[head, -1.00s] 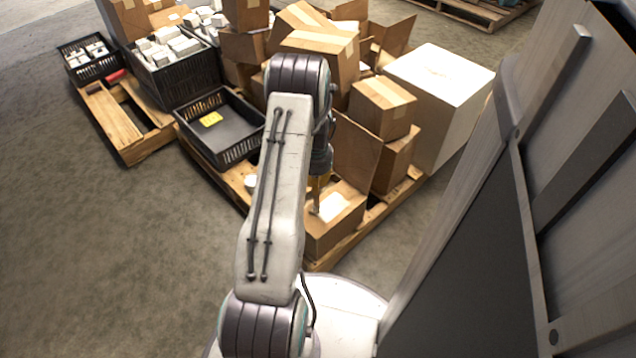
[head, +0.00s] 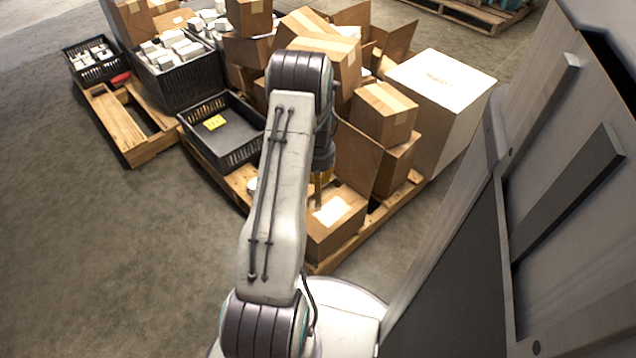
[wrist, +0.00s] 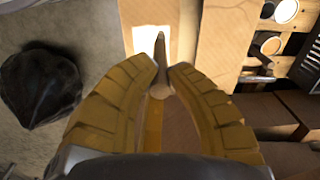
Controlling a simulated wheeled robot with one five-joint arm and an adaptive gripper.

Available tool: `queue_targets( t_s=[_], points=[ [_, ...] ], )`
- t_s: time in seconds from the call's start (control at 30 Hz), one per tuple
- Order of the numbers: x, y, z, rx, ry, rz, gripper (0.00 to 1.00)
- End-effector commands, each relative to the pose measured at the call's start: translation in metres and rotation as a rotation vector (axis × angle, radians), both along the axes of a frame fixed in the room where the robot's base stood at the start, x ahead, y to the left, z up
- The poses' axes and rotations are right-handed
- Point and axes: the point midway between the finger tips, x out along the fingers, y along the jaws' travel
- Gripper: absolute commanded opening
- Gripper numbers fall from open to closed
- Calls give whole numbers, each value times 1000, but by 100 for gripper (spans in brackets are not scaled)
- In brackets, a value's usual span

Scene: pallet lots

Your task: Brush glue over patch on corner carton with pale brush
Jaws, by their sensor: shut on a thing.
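The corner carton (head: 335,238) sits at the near corner of the pallet, with the white patch (head: 332,211) on its top. The patch also shows in the wrist view (wrist: 146,38). My gripper (wrist: 165,72) is shut on the brush, with its yellow fingers on either side of the handle. The pale round handle end (wrist: 160,90) shows between the fingers. The brush's dark tip (wrist: 160,46) overlaps the patch in the wrist view; whether it touches cannot be told. In the head view my gripper (head: 318,184) is above the carton, partly hidden by my arm.
Stacked cartons (head: 385,112) and a large white box (head: 440,85) stand behind. A black crate (head: 222,132) with a yellow label is to the left. Small round pots (wrist: 270,45) stand on the pallet slats beside the carton. A grey panelled structure (head: 560,200) fills the right; floor is clear at left.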

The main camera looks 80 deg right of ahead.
Motion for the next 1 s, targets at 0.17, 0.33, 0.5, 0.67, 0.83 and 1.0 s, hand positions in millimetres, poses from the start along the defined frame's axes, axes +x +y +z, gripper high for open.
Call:
queue_targets(
  t_s=[0.17,0.33,0.5,0.67,0.83,1.0],
  points=[
    [0,0,16,-1,0,0,0],
    [0,0,28,0,0,0,0],
    [0,0,39,0,0,0,0],
    [0,0,45,0,0,0,0],
    [0,0,44,0,0,0,0],
    [1,0,44,0,0,2,0]
  ],
)
